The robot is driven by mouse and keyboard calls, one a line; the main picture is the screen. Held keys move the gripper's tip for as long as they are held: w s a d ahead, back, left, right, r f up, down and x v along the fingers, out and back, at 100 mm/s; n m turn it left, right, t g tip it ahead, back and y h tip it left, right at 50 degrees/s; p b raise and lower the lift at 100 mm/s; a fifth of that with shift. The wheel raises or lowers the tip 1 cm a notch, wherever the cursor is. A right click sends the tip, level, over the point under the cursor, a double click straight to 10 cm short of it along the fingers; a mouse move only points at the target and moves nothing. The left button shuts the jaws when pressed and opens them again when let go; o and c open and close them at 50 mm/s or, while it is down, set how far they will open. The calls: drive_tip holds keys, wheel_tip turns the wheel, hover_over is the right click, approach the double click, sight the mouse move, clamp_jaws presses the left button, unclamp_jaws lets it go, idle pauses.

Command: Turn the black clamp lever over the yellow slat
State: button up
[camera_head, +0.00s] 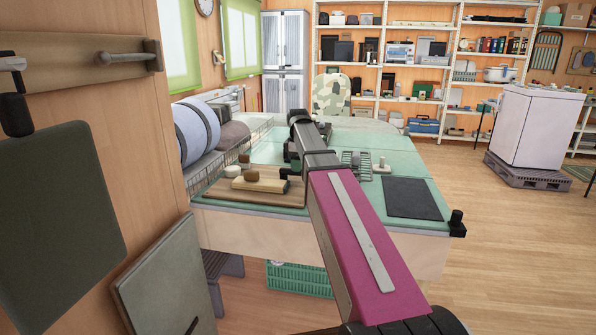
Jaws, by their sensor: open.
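A pale yellow slat (260,185) lies on a brown wooden board at the near left of the green-topped table. A brown knob stands on the slat. A small black part (285,173) at the slat's right end looks like the clamp lever; it is too small and too close to my arm to tell how it is turned. My arm reaches forward across the table. My gripper (291,158) points down beyond the slat's right end, partly hidden by my arm. It is open, with nothing seen in it.
The wooden board (225,195) also carries a round pale piece (232,171). A wire rack (245,140) with rolls stands left. A black panel (412,198) lies right, with a black corner fitting (457,222). A wooden wall (150,130) is close at left.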

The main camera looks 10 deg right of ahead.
sight(292, 175)
drive_tip(key=shift+f, duration=1.35)
clamp_jaws()
